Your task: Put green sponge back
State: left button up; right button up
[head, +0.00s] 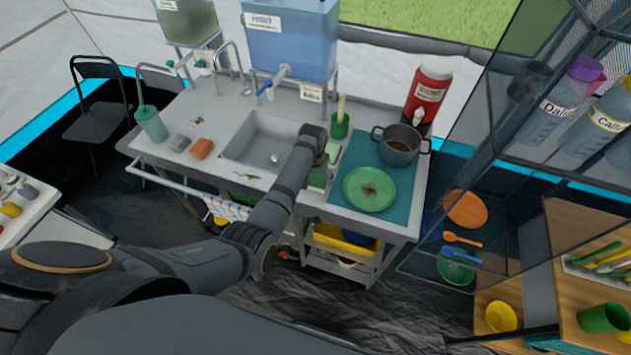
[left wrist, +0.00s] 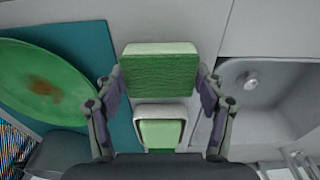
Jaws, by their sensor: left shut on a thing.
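The green sponge (left wrist: 158,74), with a pale layer along one edge, is between the two fingers of my left gripper (left wrist: 160,88) in the left wrist view. The gripper is shut on it. A small white-rimmed holder with a pale green inside (left wrist: 161,132) is just below the sponge in that view; I cannot tell whether they touch. In the head view my left gripper (head: 320,166) is over the counter strip between sink and teal mat, and the sponge (head: 318,181) shows partly beneath it. My right gripper is in neither view.
The sink (head: 258,140) is left of the gripper. The teal mat (head: 400,215) on its right bears a green plate (head: 370,189) with a brown stain and a pot (head: 399,150). A green cup (head: 340,127) stands behind. An orange block (head: 201,148) lies left of the sink.

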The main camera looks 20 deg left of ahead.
aim_at(315, 184)
pick_arm(q)
jog(key=shift+s+r, duration=0.15)
jog(key=shift+r, duration=0.05)
jog(key=shift+d, duration=0.1)
jog(key=shift+f, duration=0.25)
jog(key=o, duration=1.3)
jog(key=shift+c, duration=0.2)
jog(key=shift+o, duration=0.3)
jog(key=shift+r, duration=0.35)
notch_tip(315, 184, up, 12)
jog(key=s, duration=0.1)
jog(key=shift+s+f+b, duration=0.15)
jog(key=shift+s+b, duration=0.05)
jog(key=shift+b, duration=0.25)
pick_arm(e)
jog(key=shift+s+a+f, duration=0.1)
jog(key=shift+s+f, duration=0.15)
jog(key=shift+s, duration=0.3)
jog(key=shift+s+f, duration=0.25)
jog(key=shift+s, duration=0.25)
